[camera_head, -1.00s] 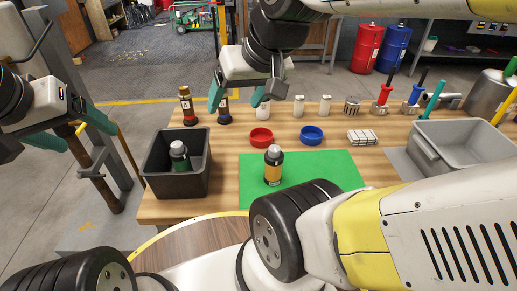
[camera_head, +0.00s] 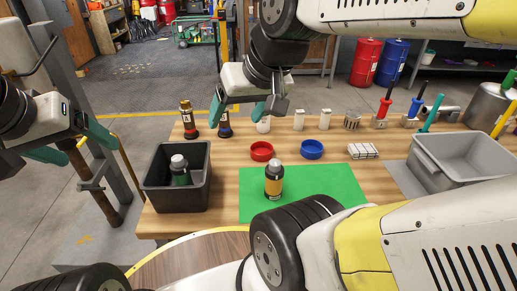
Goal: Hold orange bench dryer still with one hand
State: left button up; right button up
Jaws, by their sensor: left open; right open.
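The bottle with an orange band (camera_head: 273,182), dark with a grey cap, is the only orange-marked item I can match to the bench dryer. It stands upright on the green mat (camera_head: 330,183) on the wooden table. My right gripper (camera_head: 239,113) is open and empty. It appears above the back of the table, in front of the dark bottle with a blue band (camera_head: 224,123), and is apart from the orange-banded bottle. My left gripper (camera_head: 72,145) is open and empty at the left, beyond the table's left edge.
A black bin (camera_head: 178,199) holding a green-banded bottle (camera_head: 181,172) stands left of the mat. A red ring (camera_head: 262,152) and a blue ring (camera_head: 312,149) lie behind it. A grey bin (camera_head: 462,173) stands at right. My arm links cover the front right of the table.

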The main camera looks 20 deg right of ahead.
aim_at(274, 164)
jog(key=k+l, duration=0.3)
jog(key=l, duration=0.15)
jog(key=k+l, duration=0.65)
jog(key=l, duration=0.25)
